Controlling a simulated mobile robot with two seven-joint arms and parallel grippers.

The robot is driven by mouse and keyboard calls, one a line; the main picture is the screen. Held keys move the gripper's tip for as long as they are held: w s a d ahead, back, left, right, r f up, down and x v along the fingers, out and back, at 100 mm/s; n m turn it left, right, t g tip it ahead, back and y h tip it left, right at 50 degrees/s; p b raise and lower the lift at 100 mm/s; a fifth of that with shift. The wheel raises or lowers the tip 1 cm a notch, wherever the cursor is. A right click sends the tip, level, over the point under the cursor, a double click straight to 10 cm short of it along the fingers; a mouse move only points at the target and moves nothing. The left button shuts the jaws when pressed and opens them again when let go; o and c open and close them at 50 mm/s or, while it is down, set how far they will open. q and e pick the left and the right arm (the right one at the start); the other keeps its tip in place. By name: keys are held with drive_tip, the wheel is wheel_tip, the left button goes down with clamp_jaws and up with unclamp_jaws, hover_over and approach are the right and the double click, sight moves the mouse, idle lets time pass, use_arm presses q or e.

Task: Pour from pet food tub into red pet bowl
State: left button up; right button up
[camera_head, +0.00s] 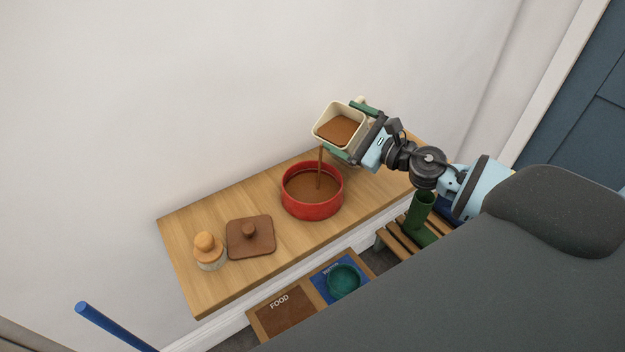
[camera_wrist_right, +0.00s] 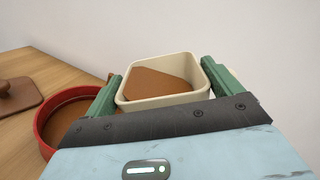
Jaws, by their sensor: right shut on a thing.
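The cream pet food tub (camera_head: 321,131) is tilted above the bowl in the head view, with brown contents inside. A thin brown stream runs from its lower edge down into the red pet bowl (camera_head: 311,211). The bowl stands on the wooden shelf and holds brown contents. My right gripper (camera_head: 350,130) is shut on the tub, with green fingers on either side. The right wrist view shows the tub (camera_wrist_right: 165,102) between the fingers and the red bowl (camera_wrist_right: 42,142) to the left. My left gripper is not in view.
On the wooden shelf (camera_head: 185,265) are a brown square lid with a knob (camera_head: 250,238) and a jar with a wooden top (camera_head: 208,250). Below are a mat marked FOOD (camera_head: 285,312), a teal bowl (camera_head: 344,282), and a green cylinder (camera_head: 420,208) on a slatted rack.

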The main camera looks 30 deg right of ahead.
sight(349, 146)
drive_tip(key=shift+s+a+n, duration=0.2)
drive_tip(key=shift+a+n, duration=0.4)
idle(0.5)
drive_tip(key=shift+a+f+n, duration=0.2)
drive_tip(key=shift+f+n, duration=0.1)
drive_tip(key=shift+f, duration=0.05)
idle(0.4)
drive_tip(key=shift+s+a+n, duration=0.1)
drive_tip(key=shift+a+n, duration=0.05)
drive_tip(key=shift+n, duration=0.15)
idle(0.4)
drive_tip(key=shift+a+f, duration=0.1)
drive_tip(key=shift+f, duration=0.05)
drive_tip(key=shift+f+n, duration=0.25)
drive_tip(key=shift+n, duration=0.05)
drive_tip(key=shift+r, duration=0.15)
drive_tip(key=shift+a+f, duration=0.1)
drive_tip(key=shift+f, duration=0.1)
idle(0.4)
drive_tip(key=shift+s+f+n, duration=0.1)
drive_tip(key=shift+f+n, duration=0.05)
drive_tip(key=shift+n, duration=0.25)
idle(0.4)
